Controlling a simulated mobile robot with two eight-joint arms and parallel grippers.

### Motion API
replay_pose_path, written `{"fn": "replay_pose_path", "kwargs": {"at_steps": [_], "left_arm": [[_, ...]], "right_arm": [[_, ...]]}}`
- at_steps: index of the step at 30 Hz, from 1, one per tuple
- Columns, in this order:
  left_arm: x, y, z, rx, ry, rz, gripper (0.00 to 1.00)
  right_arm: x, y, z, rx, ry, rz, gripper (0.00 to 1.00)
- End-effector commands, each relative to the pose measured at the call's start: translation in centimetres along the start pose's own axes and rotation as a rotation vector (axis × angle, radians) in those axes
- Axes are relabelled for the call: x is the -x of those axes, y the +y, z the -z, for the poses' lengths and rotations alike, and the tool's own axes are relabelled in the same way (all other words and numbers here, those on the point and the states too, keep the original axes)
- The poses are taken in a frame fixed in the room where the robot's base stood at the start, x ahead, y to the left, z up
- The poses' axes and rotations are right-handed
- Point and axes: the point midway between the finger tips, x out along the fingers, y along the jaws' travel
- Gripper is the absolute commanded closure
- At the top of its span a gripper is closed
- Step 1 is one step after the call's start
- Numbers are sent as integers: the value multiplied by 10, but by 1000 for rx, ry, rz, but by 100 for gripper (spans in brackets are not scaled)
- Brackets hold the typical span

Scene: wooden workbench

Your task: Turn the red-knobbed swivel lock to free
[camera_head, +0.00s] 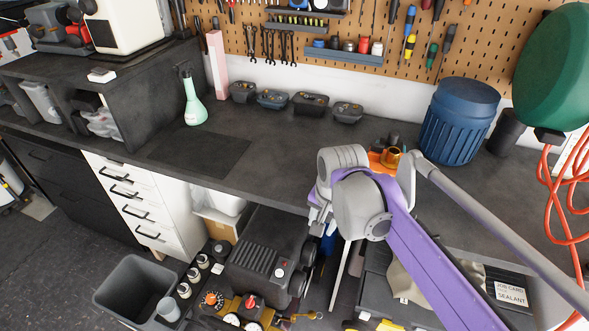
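A red knob (251,302) sits on a yellow part at the bottom edge of the head view, in front of a black ribbed unit (270,267). It looks like the swivel lock, but it is small and its position cannot be read. A purple and grey arm, which seems to be my right one, comes in from the lower right. Its grey end joints are over the bench's front edge. Small pale parts that may be my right gripper (319,214) show below them, right of and above the red knob. Its fingers are not clear. My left gripper is out of view.
An orange dial (212,299) and several small cylinders stand left of the knob, beside a grey bin (137,289). The dark bench (290,150) holds a green-white bottle (194,103), small trays and a blue ribbed bin (458,122). Its middle is mostly clear.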

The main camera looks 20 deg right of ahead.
Motion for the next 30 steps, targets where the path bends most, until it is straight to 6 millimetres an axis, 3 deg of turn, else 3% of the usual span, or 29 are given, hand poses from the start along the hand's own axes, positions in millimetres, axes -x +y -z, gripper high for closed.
{"fn": "replay_pose_path", "kwargs": {"at_steps": [1, 6, 15, 22, 30], "left_arm": [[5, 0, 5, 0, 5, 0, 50], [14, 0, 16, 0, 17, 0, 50], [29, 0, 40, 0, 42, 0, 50], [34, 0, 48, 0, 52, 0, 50], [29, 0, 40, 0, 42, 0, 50]], "right_arm": [[10, -14, 22, -98, -20, -19, 56], [26, -49, 83, -461, -86, -103, 56], [30, -84, 172, -1066, -146, -286, 56], [23, -88, 200, -1333, -148, -387, 56], [2, -83, 196, -1379, -147, -411, 56]]}}
